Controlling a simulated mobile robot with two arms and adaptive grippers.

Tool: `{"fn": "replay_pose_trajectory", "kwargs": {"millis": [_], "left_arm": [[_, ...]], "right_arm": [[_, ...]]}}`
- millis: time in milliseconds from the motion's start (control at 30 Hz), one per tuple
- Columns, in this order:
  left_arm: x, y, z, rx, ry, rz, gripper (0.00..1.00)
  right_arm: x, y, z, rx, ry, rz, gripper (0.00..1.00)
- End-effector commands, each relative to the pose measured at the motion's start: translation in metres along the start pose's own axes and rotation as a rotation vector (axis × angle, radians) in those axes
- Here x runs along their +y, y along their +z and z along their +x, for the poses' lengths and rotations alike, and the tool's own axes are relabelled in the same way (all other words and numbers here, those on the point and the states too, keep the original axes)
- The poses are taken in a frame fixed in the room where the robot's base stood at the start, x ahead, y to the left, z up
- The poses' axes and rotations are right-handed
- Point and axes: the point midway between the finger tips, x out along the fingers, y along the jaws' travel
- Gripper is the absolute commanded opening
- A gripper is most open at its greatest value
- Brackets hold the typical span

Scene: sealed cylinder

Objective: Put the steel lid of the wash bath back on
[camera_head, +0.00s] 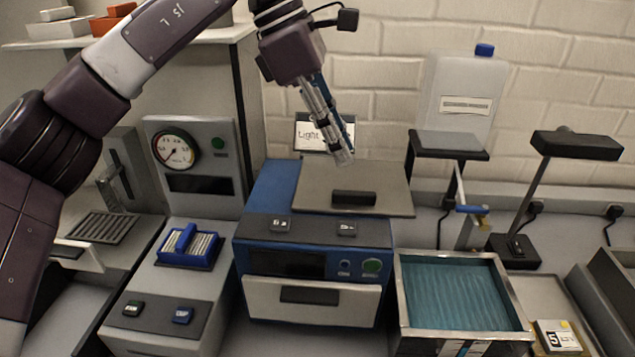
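The steel lid (390,193) is a flat grey plate with a black bar handle (354,198) on top. It lies on the blue machine, and its right side juts out past the machine's edge. The wash bath (402,312) is a square steel tank at the lower right. It is uncovered, with rippled teal liquid (455,290) inside. My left gripper (343,158) hangs above the back part of the lid, behind the handle, its fingers tilted downward and holding nothing visible. The fingers are seen nearly edge-on, so their gap is unclear. My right gripper is out of view.
The blue machine (285,232) stands left of the bath. A tap-like blue-handled fitting (472,212) and a black stand (450,146) rise behind the bath. A lamp-like black stand (577,146) is further right. A plastic canister (464,95) stands at the wall.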

Motion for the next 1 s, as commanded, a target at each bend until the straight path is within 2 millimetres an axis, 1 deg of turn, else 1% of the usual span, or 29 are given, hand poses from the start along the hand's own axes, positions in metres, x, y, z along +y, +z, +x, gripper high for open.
{"fn": "replay_pose_trajectory", "kwargs": {"millis": [67,167,367,500,600,700,933,967,1000], "left_arm": [[-0.003,-0.007,0.001,0.029,-0.01,-0.015,0.2],[-0.004,-0.01,0.009,0.038,-0.014,-0.019,0.2],[-0.005,-0.012,0.031,0.036,-0.013,-0.017,0.2],[-0.008,-0.016,0.051,0.035,-0.015,-0.018,0.2],[-0.008,-0.016,0.065,0.034,-0.013,-0.017,0.2],[-0.008,-0.016,0.074,0.033,-0.013,-0.016,0.2],[-0.008,-0.016,0.076,0.032,-0.011,-0.016,0.2],[-0.008,-0.016,0.076,0.032,-0.011,-0.016,0.18],[-0.008,-0.016,0.076,0.032,-0.011,-0.016,0.14]], "right_arm": [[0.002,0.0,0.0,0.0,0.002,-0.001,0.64],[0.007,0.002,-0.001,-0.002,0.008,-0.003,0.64],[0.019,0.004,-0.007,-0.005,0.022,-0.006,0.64],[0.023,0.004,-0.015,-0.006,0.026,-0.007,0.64],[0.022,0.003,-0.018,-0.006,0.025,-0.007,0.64],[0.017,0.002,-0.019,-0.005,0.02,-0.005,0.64],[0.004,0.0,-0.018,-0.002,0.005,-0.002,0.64],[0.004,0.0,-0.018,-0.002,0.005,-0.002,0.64],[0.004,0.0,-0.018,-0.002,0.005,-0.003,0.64]]}}
